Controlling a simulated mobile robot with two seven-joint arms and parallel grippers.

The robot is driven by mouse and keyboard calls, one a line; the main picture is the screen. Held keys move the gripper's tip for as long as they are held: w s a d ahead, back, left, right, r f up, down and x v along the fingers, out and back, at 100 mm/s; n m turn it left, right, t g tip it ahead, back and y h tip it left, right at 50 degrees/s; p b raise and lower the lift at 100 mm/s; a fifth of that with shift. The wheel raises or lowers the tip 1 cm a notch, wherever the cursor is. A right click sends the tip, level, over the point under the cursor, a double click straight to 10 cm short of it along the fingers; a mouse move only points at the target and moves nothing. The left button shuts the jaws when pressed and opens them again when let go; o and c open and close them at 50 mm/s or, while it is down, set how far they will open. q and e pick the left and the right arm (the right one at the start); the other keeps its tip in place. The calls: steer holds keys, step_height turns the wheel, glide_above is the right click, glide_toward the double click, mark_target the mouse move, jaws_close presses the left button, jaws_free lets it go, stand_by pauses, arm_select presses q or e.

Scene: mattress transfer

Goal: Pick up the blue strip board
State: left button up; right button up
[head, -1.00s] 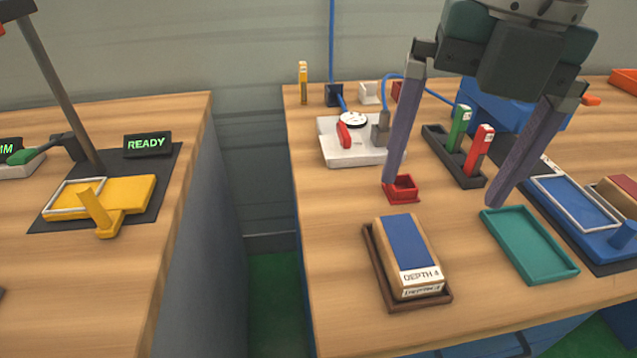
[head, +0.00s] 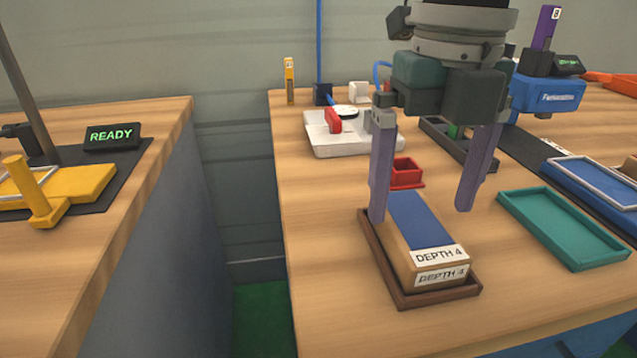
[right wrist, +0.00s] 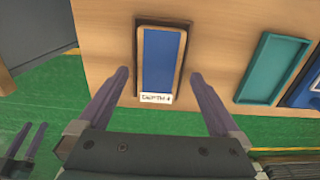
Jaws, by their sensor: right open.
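The blue strip board (head: 420,219) is a wooden block with a blue strip along its top and "DEPTH 4" labels at its near end. It lies in a brown tray (head: 389,282) near the front of the right table. It also shows in the right wrist view (right wrist: 159,58), ahead of the fingers. My right gripper (head: 422,215) is open and empty. Its left finger hangs by the board's far left side, and its right finger is to the right of the board. I cannot tell its exact height above the board. My left gripper is not seen in the head view.
A teal tray (head: 562,229) lies right of the board, and a small red box (head: 407,173) stands behind it. A white device (head: 350,145) and a blue machine (head: 548,94) stand farther back. A gap separates the left table (head: 120,235). The table's front left area is clear.

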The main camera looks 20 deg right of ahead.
mark_target(419, 223)
step_height(419, 223, down, 3)
steer(key=shift+s+a+f+b, duration=0.1)
steer(key=shift+f+b, duration=0.05)
steer(key=shift+b, duration=0.15)
steer(key=c, duration=1.4)
